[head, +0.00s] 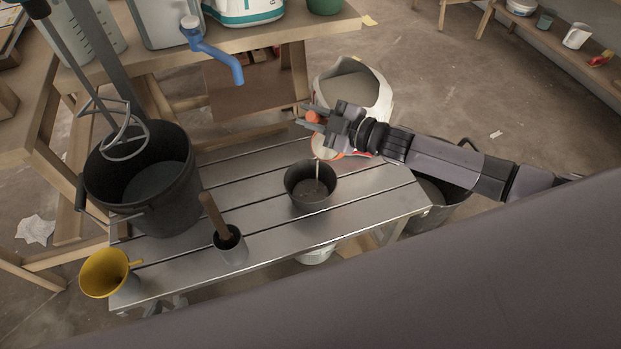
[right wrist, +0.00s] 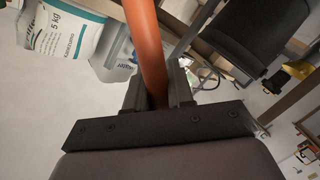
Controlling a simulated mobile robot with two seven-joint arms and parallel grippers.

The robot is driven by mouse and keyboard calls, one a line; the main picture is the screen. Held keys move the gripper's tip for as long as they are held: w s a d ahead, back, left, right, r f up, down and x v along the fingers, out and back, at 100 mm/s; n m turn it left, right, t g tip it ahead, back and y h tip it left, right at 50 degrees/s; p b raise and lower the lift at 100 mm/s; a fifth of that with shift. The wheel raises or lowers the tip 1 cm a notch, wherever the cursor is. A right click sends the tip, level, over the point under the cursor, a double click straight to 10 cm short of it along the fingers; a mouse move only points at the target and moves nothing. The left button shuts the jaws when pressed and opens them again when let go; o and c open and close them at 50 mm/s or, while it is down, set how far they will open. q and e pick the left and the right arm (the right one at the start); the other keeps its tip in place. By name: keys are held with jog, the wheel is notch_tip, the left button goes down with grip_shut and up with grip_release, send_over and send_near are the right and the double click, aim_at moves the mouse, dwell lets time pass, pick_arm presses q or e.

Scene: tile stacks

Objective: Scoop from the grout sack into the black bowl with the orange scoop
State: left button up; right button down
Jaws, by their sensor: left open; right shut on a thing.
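The grout sack (head: 380,104) stands open behind the bench, with grey powder inside. The black bowl (head: 310,203) stands upright on the slatted metal bench, with some grey material in it. My right gripper (head: 313,119) is above and behind the bowl, in front of the sack. It is shut on the orange scoop (head: 313,117), whose handle shows between the fingers in the right wrist view (right wrist: 148,48). A thin pale streak, like falling powder, runs from below the gripper into the bowl. The scoop's head is hard to make out. My left gripper is not in view.
A large black bucket (head: 165,212) with a whisk (head: 122,135) above it stands left on the bench (head: 275,238). A grey cup (head: 231,247) with a wooden-handled tool and a yellow funnel (head: 104,272) are at the front left. Another bucket (head: 447,205) is beyond the right end.

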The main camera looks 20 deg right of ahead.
jog(key=shift+s+a+f+n+b, duration=0.25)
jog(key=shift+a+f+n+b, duration=0.15)
jog(key=shift+a, duration=0.05)
jog(key=shift+s+a+f+n+b, duration=0.25)
jog(key=shift+a+f+n+b, duration=0.05)
jog(key=shift+a+f+b, duration=0.1)
dwell(0.4)
jog(key=shift+s+a+f+n+h+b, duration=0.2)
jog(key=shift+s+a+n+b, duration=0.1)
jog(key=shift+a+n, duration=0.1)
jog(key=shift+s+a+f+n+h+b, duration=0.1)
jog(key=shift+s+a+n+h+b, duration=0.1)
jog(key=shift+s+a+n+b, duration=0.15)
dwell(0.7)
jog(key=shift+a+f, duration=0.2)
jog(key=shift+f, duration=0.05)
jog(key=shift+s+a+f+n+b, duration=0.25)
jog(key=shift+f+n+b, duration=0.2)
jog(key=shift+b, duration=0.25)
jog(key=shift+s+a+f+n+b, duration=0.1)
jog(key=shift+a+f+n+b, duration=0.3)
jog(key=shift+b, duration=0.3)
jog(key=shift+s+a+f, duration=0.1)
